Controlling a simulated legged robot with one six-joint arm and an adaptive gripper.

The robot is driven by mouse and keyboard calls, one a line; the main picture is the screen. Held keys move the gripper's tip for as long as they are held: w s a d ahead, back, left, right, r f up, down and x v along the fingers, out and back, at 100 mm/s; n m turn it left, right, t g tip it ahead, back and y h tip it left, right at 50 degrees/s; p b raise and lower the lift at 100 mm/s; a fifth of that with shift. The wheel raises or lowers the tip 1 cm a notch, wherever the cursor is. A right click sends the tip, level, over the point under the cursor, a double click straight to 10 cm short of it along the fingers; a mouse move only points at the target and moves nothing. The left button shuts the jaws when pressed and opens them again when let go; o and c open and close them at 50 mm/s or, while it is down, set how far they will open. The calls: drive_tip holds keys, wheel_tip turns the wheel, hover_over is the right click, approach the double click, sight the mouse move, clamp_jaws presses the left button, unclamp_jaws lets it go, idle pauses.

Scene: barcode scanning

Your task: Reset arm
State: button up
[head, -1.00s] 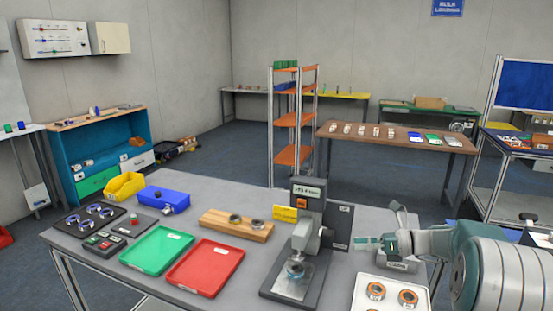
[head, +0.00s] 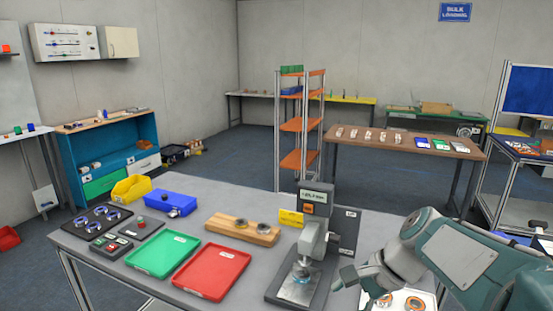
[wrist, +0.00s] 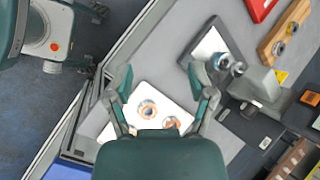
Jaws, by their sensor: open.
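My gripper (wrist: 164,94) is open and empty in the wrist view, its two fingers spread above a white tray (wrist: 178,93) with orange-and-metal rings on it. In the head view, my arm comes in from the right and my gripper (head: 358,279) hangs over the front right of the grey table (head: 210,198). The arm and gripper hide part of the white tray (head: 427,296) there. A dark bench device (head: 315,232) with a metal base plate stands left of my gripper, apart from it.
On the table are a red tray (head: 212,272), a green tray (head: 162,254), a wooden block with rings (head: 242,231), a blue bin (head: 171,203) and a yellow bin (head: 131,189). Orange shelving (head: 299,125) and a brown table (head: 405,147) stand behind. Blue-grey floor lies between.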

drive_tip(key=s+d+n+t+h, duration=0.1)
drive_tip(key=s+n+t+h, duration=0.1)
drive_tip(key=s+n, duration=0.4)
drive_tip(key=s+d+f+n+t+h, duration=0.1)
drive_tip(key=s+n+h, duration=0.3)
drive_tip(key=s+n, duration=0.2)
drive_tip(key=shift+s+d+n+t, duration=0.3)
drive_tip(key=shift+s+t, duration=0.1)
drive_tip(key=shift+s, duration=0.4)
